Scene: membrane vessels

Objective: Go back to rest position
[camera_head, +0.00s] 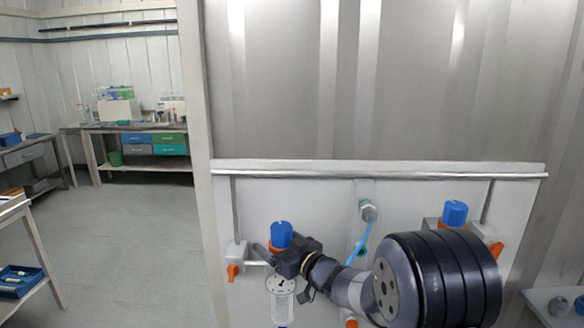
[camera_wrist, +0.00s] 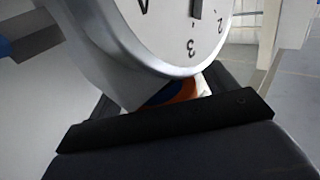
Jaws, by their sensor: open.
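My gripper (camera_head: 268,252) is at the left part of the wall panel, just below and in front of the left blue knob (camera_head: 281,234). It is open, with nothing seen held in it. An orange part shows under that knob. My arm comes in from the lower right and hides part of the panel. In the wrist view, a round white dial (camera_wrist: 185,30) with a grey rim fills the top, very close to the camera. Dark parts of my gripper (camera_wrist: 165,122) lie below it. A bit of blue and orange shows between them, mostly hidden.
The panel (camera_head: 330,215) has a rail (camera_head: 380,174) along its top. A right blue knob (camera_head: 455,213), an orange handle (camera_head: 233,272), a clear bowl (camera_head: 283,300) and a light-blue hose (camera_head: 360,245) crowd the space around my arm. Open floor (camera_head: 130,240) lies to the left.

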